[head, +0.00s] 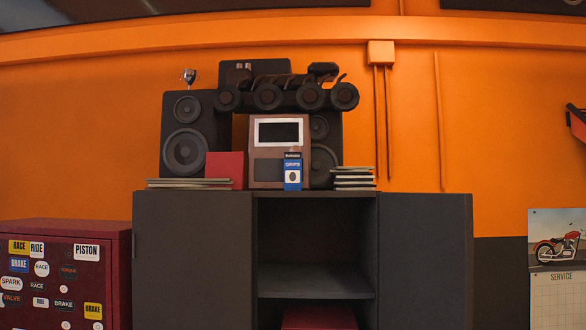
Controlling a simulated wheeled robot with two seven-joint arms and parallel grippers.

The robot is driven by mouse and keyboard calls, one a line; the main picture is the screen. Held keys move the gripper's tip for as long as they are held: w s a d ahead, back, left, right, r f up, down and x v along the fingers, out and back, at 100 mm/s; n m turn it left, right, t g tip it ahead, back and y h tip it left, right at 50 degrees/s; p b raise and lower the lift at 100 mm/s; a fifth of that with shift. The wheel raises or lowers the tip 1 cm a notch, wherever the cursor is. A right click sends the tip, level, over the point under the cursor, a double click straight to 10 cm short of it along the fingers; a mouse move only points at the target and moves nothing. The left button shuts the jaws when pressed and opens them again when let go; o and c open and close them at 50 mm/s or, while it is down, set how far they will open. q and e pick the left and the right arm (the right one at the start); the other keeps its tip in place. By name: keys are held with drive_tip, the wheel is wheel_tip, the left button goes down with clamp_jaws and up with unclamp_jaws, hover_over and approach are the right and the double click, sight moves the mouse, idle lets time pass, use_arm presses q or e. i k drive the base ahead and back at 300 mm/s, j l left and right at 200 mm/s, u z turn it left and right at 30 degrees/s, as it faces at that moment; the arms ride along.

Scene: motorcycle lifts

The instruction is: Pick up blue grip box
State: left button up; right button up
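The blue grip box (292,174) is a small upright box with a dark top band, the word "GRIPS" and a white panel. It stands near the front edge of the top of a dark grey cabinet (193,255), in front of a brown device (265,152) with a white-framed dark screen. Neither of my grippers shows in the head view.
Beside the box are a red block (225,168), flat stacks at left (190,184) and right (354,177), and two black speakers (186,140). A dark rack of rollers lies above. The cabinet's open shelf (315,280) looks empty. A stickered red cabinet (85,230) stands left.

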sight(292, 160)
drive_tip(key=z, duration=0.4)
drive_tip(key=i+j+z, duration=0.35)
drive_tip(key=i+z, duration=0.2)
drive_tip(key=i+j+z, duration=0.15)
drive_tip(key=i+j, duration=0.3)
drive_tip(key=i+j+z, duration=0.15)
drive_tip(key=i+j, duration=0.3)
drive_tip(key=j, duration=0.25)
drive_tip(key=i+j, duration=0.5)
drive_tip(key=j, duration=0.1)
